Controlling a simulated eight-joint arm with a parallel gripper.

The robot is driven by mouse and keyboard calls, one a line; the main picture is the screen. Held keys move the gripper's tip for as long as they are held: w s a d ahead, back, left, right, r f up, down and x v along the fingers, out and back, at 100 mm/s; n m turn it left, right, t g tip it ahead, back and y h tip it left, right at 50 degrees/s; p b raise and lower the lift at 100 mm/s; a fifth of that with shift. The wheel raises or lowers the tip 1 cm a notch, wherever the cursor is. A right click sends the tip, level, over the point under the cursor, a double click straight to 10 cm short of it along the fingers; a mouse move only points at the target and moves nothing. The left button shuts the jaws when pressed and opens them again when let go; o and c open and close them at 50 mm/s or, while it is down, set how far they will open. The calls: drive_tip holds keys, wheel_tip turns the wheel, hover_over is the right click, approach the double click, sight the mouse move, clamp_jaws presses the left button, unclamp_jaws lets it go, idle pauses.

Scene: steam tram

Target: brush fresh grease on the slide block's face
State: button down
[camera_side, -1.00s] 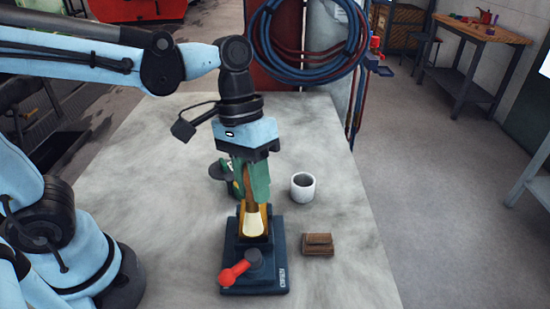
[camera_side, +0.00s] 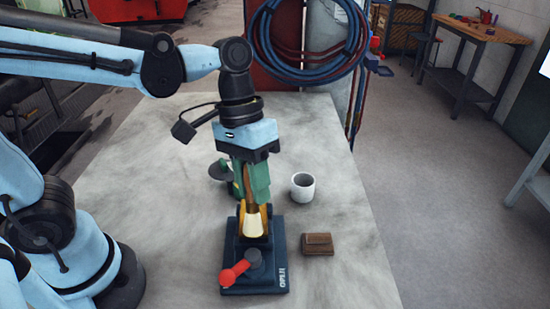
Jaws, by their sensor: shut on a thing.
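My gripper (camera_side: 252,190) points straight down over the dark blue fixture (camera_side: 232,277). It is shut on a brush (camera_side: 254,225) with a brown handle and pale bristles. The bristles point down, at the orange-yellow part (camera_side: 268,214) at the back of the fixture. I cannot tell whether they touch a surface. The slide block's face is not clearly visible; the brush and gripper cover that area.
A white cup (camera_side: 303,187) stands right of the gripper. A brown wooden block (camera_side: 317,244) lies right of the fixture. A dark and green object (camera_side: 222,171) is partly hidden behind the gripper. The grey table (camera_side: 350,215) is clear at the right.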

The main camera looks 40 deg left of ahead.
drive_tip(key=shift+w+a, duration=0.1)
idle(0.6)
drive_tip(key=shift+w+a, duration=0.5)
drive_tip(key=shift+w+a, duration=0.5)
drive_tip(key=shift+a, duration=0.1)
drive_tip(key=shift+s+d, duration=0.1)
drive_tip(key=shift+d, duration=0.05)
drive_tip(key=shift+s+d, duration=0.45)
drive_tip(key=shift+d, duration=0.05)
drive_tip(key=shift+s+d, duration=0.55)
